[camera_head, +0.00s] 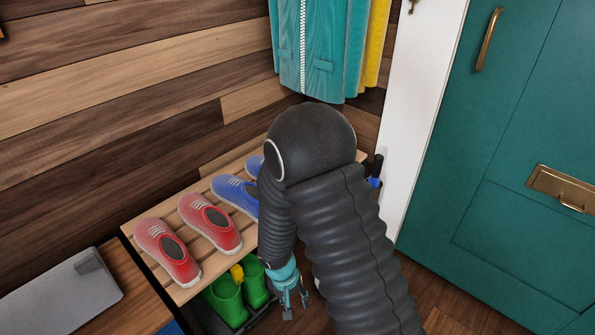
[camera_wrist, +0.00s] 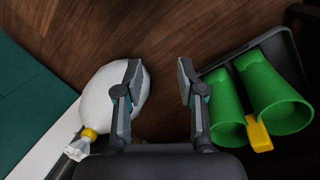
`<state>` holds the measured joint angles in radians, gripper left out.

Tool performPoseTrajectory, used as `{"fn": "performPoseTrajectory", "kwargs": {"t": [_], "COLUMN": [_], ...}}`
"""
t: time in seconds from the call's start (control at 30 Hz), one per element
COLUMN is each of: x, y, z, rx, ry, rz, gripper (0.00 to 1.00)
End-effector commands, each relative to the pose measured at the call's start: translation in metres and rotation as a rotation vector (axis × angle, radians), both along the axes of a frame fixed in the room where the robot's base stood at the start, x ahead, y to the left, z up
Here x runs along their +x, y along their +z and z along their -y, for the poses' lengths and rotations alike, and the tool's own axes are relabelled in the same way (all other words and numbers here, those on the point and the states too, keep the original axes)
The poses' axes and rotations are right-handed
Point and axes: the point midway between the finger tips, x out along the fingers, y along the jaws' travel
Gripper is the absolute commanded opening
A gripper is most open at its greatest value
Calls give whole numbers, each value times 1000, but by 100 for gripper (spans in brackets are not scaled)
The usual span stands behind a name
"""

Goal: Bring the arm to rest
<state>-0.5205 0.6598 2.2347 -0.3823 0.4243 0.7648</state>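My arm reaches down past the right end of a slatted shoe bench (camera_head: 185,218). My gripper (camera_head: 291,303) hangs low beside a pair of green boots (camera_head: 228,299). In the wrist view my gripper (camera_wrist: 160,73) is open, its two fingers well apart with only wood floor between the tips. The green boots (camera_wrist: 262,92) stand right of the fingers in a dark tray (camera_wrist: 284,52), with a yellow piece (camera_wrist: 259,136) against them. A rounded white object (camera_wrist: 100,98) with a yellow band lies behind the left finger, partly hidden.
Red shoes (camera_head: 214,226) and blue shoes (camera_head: 235,192) stand on the bench; my arm hides part of the blue ones. Coats (camera_head: 318,50) hang above. A teal door (camera_head: 510,150) is at right. A grey flat case (camera_head: 62,293) lies at lower left. Some floor (camera_head: 440,298) is clear.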

Motion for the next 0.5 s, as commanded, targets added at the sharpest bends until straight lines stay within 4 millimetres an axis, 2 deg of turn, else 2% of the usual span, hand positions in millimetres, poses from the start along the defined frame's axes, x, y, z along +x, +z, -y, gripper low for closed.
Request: {"fn": "performPoseTrajectory", "kwargs": {"t": [0.03,0.1,0.5], "x": [1,-1,-27], "y": [21,47,174], "z": [7,17,65], "rx": [1,4,79], "ry": [25,60,166], "rz": [-4,-18,-24], "gripper": [39,39,39]}}
